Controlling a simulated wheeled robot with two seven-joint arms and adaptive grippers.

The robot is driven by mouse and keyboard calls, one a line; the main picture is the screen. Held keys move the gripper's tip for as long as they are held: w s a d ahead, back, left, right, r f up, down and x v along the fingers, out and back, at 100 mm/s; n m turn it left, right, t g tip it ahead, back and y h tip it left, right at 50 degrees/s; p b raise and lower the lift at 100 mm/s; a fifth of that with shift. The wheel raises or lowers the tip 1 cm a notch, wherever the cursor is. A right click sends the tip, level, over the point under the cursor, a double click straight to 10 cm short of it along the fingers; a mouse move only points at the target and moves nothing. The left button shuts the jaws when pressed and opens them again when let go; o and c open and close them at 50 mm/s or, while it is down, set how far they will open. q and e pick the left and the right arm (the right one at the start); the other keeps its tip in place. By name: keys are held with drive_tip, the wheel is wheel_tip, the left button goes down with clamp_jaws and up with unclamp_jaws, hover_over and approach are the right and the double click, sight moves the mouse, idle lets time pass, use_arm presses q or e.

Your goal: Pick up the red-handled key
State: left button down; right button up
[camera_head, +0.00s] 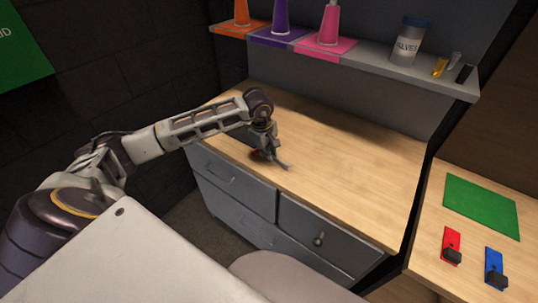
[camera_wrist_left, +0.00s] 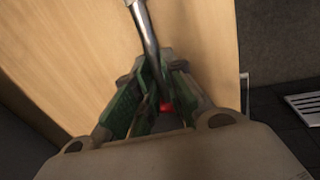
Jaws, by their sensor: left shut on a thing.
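My left gripper (camera_head: 268,152) is low over the wooden top of the grey drawer cabinet (camera_head: 350,150), near its front edge. In the left wrist view my left gripper (camera_wrist_left: 153,85) has its green-padded fingers closed around a metal shaft (camera_wrist_left: 147,30). A bit of red (camera_wrist_left: 166,106) shows between the fingers, and the red handle (camera_head: 255,155) shows partly beside the gripper in the head view. This is the red-handled key; most of its handle is hidden by the fingers. I cannot tell whether it touches the wood. My right gripper is not in view.
A side table at right has a green mat (camera_head: 481,205) and red (camera_head: 451,241) and blue (camera_head: 494,264) pieces. The cabinet top is otherwise clear.

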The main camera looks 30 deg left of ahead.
use_arm(q)
drive_tip(key=shift+r, duration=0.1)
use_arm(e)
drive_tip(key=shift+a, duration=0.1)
use_arm(q)
drive_tip(key=shift+r, duration=0.2)
drive_tip(key=shift+w+r, duration=0.1)
drive_tip(key=shift+r, duration=0.5)
wheel_tip(320, 180, up, 6)
drive_tip(key=shift+r, duration=1.15)
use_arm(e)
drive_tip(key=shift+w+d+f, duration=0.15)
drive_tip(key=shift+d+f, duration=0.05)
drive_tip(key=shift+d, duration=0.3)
